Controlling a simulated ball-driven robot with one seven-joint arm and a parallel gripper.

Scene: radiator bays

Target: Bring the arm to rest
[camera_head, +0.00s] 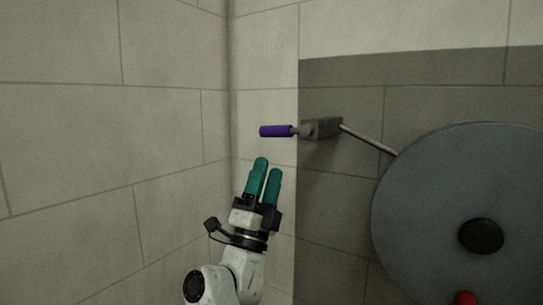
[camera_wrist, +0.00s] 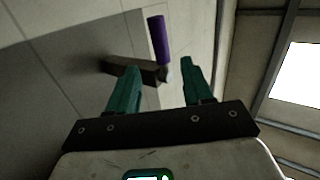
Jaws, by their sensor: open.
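My gripper (camera_head: 268,172) is raised in front of the tiled wall, its two green fingers pointing up. In the wrist view my gripper (camera_wrist: 162,76) shows its fingers apart with nothing held between them. A purple handle (camera_head: 276,131) sticks out to the left from a grey block (camera_head: 322,128) on the wall, just above the fingertips in the head view. In the wrist view the purple handle (camera_wrist: 158,40) and the grey block (camera_wrist: 128,69) appear beyond the fingers. I see no contact between fingers and handle.
A large grey disc (camera_head: 430,190) with a dark hub (camera_head: 481,236) fills the right side. A thin rod (camera_head: 368,139) runs from the block towards it. A red knob (camera_head: 466,298) shows at the bottom edge. The left wall (camera_head: 110,130) is bare, with free room before it.

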